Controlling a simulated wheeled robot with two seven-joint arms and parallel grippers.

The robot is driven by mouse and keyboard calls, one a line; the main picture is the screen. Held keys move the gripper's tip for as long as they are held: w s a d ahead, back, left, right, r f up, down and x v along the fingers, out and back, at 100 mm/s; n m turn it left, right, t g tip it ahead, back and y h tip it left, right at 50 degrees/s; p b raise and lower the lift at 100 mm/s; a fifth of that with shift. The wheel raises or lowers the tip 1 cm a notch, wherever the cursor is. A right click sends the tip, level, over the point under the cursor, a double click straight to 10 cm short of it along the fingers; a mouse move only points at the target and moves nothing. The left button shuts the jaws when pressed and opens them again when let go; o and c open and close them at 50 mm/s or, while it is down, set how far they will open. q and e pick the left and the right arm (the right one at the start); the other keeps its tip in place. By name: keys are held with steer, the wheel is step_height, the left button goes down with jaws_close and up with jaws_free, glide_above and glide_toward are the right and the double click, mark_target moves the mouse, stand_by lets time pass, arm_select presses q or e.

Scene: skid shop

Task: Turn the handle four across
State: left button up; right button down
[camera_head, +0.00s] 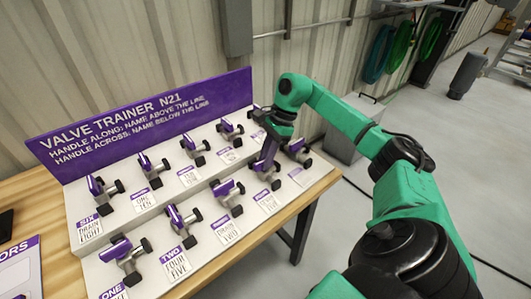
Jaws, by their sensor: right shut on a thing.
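The valve trainer (150,125) is a white two-step board with a purple back panel and two rows of valves. Each valve has a purple handle, dark round ends and a white name card. In the front row, the fourth valve from the left (267,166) stands behind its card (268,201), whose small print I cannot read. My right gripper (269,143) comes down over this valve and is shut on its purple handle. The gripper and wrist partly cover the handle, so its exact angle is hard to tell. My left gripper is not in view.
Neighbouring valves stand close by: the front-row third valve (228,194), the front-row right-end valve (299,150) and a back-row valve (230,128). The trainer rests on a wooden table (40,185). A grey box (352,128) stands behind my right arm.

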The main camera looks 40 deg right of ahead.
steer(key=shift+w+r+n+g, duration=0.1)
steer(key=shift+n+g, duration=0.2)
steer(key=shift+n, duration=0.5)
steer(key=c, duration=0.8)
jaws_free()
steer(key=shift+c, duration=0.2)
steer(key=p+v, duration=0.3)
steer(key=v, duration=1.1)
steer(key=shift+r, duration=0.2)
